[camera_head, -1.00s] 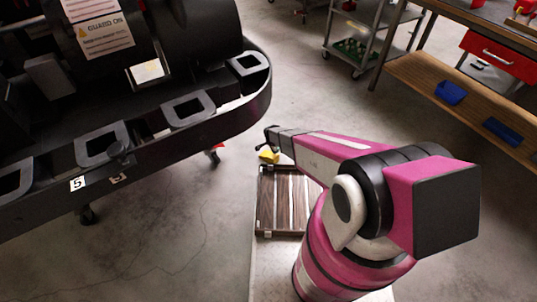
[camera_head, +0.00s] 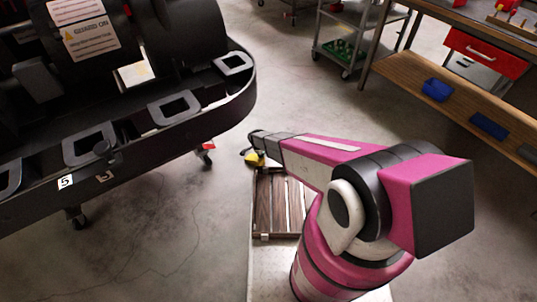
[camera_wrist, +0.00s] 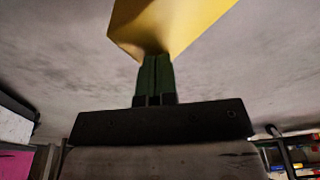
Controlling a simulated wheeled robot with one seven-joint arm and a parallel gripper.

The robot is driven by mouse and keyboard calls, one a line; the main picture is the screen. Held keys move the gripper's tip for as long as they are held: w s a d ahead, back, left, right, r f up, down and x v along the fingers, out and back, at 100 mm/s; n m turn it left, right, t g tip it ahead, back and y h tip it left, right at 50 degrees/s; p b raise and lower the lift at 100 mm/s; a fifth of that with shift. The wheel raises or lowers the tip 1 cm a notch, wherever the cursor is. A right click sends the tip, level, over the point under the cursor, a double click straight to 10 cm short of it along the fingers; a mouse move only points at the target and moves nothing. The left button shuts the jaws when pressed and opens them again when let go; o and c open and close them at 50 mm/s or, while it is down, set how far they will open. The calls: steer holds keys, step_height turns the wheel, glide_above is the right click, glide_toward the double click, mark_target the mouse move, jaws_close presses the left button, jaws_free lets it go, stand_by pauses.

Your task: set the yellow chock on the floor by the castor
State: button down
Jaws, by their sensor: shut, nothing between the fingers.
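The yellow chock (camera_head: 254,159) shows in the head view just beyond the wooden slatted tray, below the end of my arm. In the wrist view the yellow chock (camera_wrist: 190,22) fills the top middle, right at the fingertips. My gripper (camera_wrist: 156,62) is shut with its green fingers together, and the chock is not between them. I cannot tell whether the fingertips touch it or whether it rests on the floor. A castor with red parts (camera_head: 206,151) stands under the kart stand, left of the chock and apart from it.
The black kart stand (camera_head: 200,118) fills the upper left, with another castor (camera_head: 77,217) at its near side. The slatted tray (camera_head: 268,236) lies below my arm. A grey trolley (camera_head: 340,55) and a wooden workbench (camera_head: 400,72) stand at right. Concrete floor between is clear.

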steer(key=s+a, duration=0.3)
steer(key=a, duration=0.2)
steer(key=s+a+f, duration=0.1)
steer(key=s+a, duration=0.3)
steer(key=a, duration=0.2)
steer(key=s+a, duration=0.4)
steer(key=a, duration=0.2)
steer(key=shift+s+a+f, duration=0.15)
steer(key=shift+a+f, duration=0.05)
steer(key=shift+f, duration=0.1)
steer(key=shift+r, duration=0.9)
steer(key=shift+r, duration=0.2)
steer(key=s+a, duration=0.6)
steer(key=a, duration=0.3)
steer(key=shift+s+a+r, duration=0.2)
steer(key=shift+s+a, duration=0.05)
steer(key=shift+s, duration=0.1)
